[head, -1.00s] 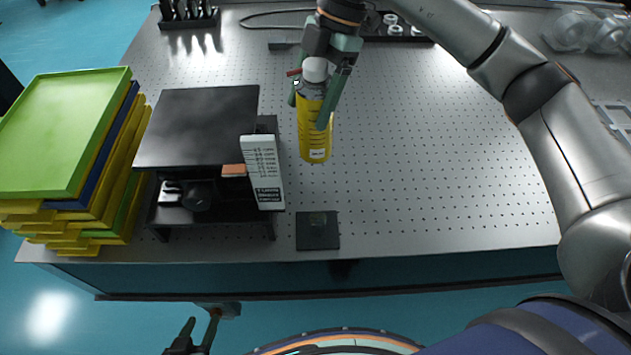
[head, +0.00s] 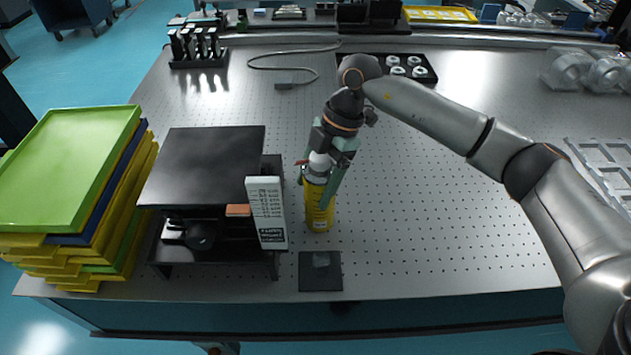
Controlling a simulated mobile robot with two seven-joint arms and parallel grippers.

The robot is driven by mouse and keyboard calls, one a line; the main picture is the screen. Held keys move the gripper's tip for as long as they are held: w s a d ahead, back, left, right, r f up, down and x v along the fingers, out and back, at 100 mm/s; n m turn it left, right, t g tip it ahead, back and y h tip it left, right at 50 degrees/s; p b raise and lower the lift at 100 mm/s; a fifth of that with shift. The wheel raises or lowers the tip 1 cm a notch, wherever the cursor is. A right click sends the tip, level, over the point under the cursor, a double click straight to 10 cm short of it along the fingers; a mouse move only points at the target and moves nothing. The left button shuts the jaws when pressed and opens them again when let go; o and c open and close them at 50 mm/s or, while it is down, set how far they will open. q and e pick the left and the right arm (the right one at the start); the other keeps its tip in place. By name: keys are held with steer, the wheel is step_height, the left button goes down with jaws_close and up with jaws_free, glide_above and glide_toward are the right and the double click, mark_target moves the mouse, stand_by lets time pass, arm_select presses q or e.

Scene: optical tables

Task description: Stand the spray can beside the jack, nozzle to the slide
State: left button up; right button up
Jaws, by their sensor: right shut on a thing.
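The spray can (head: 319,208) is a yellow bottle with a white top and a thin red nozzle pointing left. My right gripper (head: 323,180) is shut on its upper part from above and holds it nearly upright. I cannot tell whether its base touches the table. The can is right of the black, flat-topped stand that looks like the jack (head: 205,165). My left gripper is out of view.
A white printed card (head: 267,212) stands between jack and can. Stacked trays (head: 68,170) are left of the jack. A black holder with white rings (head: 425,76), a cable (head: 262,66) and clear plastic parts (head: 590,70) lie farther back.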

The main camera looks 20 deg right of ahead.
steer(key=shift+f, duration=0.1)
steer(key=o, duration=1.6)
steer(key=v, duration=1.2)
steer(key=shift+a, duration=0.1)
